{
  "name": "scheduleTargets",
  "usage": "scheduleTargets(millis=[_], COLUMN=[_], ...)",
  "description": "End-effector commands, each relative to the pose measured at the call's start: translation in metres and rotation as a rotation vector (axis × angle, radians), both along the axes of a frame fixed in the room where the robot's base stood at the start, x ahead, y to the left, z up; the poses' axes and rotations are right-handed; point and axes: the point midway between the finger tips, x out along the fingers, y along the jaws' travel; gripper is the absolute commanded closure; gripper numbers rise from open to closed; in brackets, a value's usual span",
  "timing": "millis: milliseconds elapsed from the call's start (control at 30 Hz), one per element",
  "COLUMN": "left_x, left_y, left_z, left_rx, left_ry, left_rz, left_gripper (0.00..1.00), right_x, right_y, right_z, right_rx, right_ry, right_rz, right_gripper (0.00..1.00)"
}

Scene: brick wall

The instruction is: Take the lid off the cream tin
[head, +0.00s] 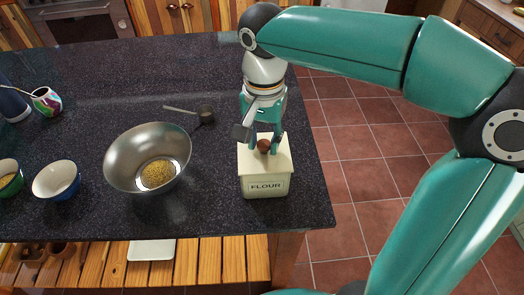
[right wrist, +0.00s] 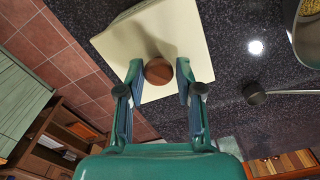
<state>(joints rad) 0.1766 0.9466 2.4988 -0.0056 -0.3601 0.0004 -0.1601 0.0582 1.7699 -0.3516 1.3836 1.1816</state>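The cream tin (head: 265,184), marked FLOUR, stands upright near the right edge of the dark counter. Its cream lid (head: 245,157) sits on top with a round brown knob (head: 264,146). In the right wrist view the lid (right wrist: 130,45) and knob (right wrist: 158,71) show from above. My right gripper (head: 264,150) points down over the lid. Its fingers (right wrist: 159,75) are open, one on each side of the knob, with gaps between them and it. My left gripper is not in view.
A metal bowl (head: 122,149) with yellow grains stands left of the tin. A measuring scoop (head: 205,114) lies behind it. Small bowls (head: 56,181) and a colourful cup (head: 46,101) are further left. Tiled floor (head: 335,150) lies beyond the counter's right edge.

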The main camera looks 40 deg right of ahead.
Motion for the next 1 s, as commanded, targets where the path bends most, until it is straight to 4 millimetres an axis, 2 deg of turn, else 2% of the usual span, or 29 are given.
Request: scheduleTargets(millis=[33,167,467,667,867,1000], left_x=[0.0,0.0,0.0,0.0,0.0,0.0], left_y=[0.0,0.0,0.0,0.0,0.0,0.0], left_z=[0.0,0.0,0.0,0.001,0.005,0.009], left_rx=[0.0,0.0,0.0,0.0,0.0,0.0], left_ry=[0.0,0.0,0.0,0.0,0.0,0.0], left_rz=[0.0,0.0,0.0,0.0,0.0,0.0], left_gripper=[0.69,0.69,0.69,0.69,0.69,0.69], right_x=[0.0,0.0,0.0,0.001,0.001,0.001], right_y=[0.0,0.0,0.0,0.0,0.001,0.001], right_z=[0.0,0.0,0.001,0.011,0.038,0.066], right_rx=[0.0,0.0,0.001,0.0,0.001,0.001], right_ry=[0.0,0.0,-0.001,-0.002,-0.004,-0.005], right_rz=[0.0,0.0,0.0,0.001,0.001,0.001], right_gripper=[0.78,1.0,1.0,1.0,1.0,1.0])
